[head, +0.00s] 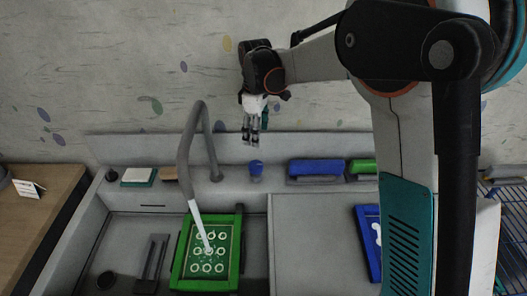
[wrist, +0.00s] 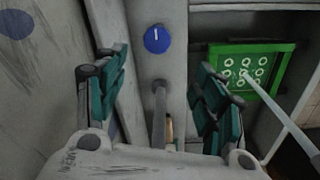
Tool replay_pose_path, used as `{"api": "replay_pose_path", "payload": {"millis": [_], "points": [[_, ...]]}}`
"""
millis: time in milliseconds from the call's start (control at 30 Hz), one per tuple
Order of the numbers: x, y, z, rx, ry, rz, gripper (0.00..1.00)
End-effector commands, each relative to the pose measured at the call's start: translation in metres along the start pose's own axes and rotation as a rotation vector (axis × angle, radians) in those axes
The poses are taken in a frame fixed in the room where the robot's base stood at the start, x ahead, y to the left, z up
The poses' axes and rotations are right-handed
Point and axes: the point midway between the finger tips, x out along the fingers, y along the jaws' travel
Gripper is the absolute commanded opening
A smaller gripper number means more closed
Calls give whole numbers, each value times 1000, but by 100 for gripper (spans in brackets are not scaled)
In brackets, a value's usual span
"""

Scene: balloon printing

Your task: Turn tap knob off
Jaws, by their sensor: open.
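The blue tap knob (head: 256,169) stands on the ledge behind the sink, right of the tap's base. In the wrist view the knob (wrist: 158,39) appears round from above, with a short, nearly upright white mark. The grey tap (head: 190,150) arches over the sink, and a white stream (head: 200,225) runs from its spout onto a green-framed screen (head: 238,240). My gripper (head: 251,142) is above the knob, pointing down, apart from it. In the wrist view its teal-padded fingers (wrist: 160,78) are spread and empty, with the knob beyond their tips.
A blue block (head: 316,167) and a green one (head: 363,166) lie on the ledge to the right. A blue-framed screen (head: 367,235) lies on the right counter, partly behind my arm. The wall rises close behind the ledge. The tap pipe is close left of the knob.

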Motion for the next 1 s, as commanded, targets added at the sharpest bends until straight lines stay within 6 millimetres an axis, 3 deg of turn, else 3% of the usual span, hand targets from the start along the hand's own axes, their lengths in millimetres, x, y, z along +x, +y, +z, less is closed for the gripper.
{"api": "replay_pose_path", "payload": {"millis": [133,367,800,1000], "points": [[14,4,-13,-51,-14,-20,64],[32,4,-15,-63,-18,-26,64],[116,2,-13,-61,-17,-25,64],[143,1,-12,-60,-17,-25,64]]}}
